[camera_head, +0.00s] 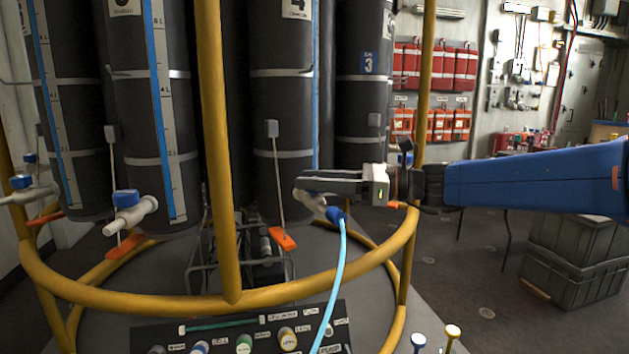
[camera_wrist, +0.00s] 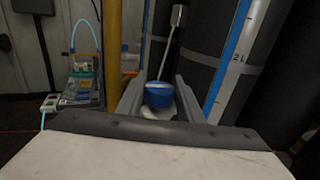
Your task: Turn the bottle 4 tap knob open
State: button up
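Bottle 4 (camera_head: 282,100) is a tall dark cylinder with a "4" label at its top, behind the yellow rail. Its tap (camera_head: 312,201) sits low at the front, with a light blue hose running down from it. The blue tap knob (camera_wrist: 158,95) shows in the wrist view on a pale tap body. My gripper (camera_wrist: 158,98) reaches in from the right, its two fingers apart on either side of the knob. Small gaps seem to show, but contact is unclear. In the head view my gripper (camera_head: 305,186) hides part of the tap.
A yellow ring rail (camera_head: 265,297) and yellow posts (camera_head: 213,130) surround the bottles. An orange tag (camera_head: 284,239) hangs left of the tap. A labelled panel (camera_head: 245,338) lies below. Other bottles with blue-knobbed taps (camera_head: 126,199) stand left. Dark crates (camera_head: 570,270) stand right.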

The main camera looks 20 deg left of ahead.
jog(key=c, duration=0.4)
jog(key=shift+w+n+g, duration=0.1)
jog(key=shift+n+g, duration=0.2)
jog(key=shift+g, duration=0.1)
jog(key=shift+n+g+h, duration=0.3)
jog(key=shift+n+g, duration=0.3)
jog(key=shift+g, duration=0.3)
jog(key=shift+n+g+h, duration=1)
jog(key=shift+n+g, duration=0.5)
jog(key=shift+g, duration=0.7)
jog(key=o, duration=1.1)
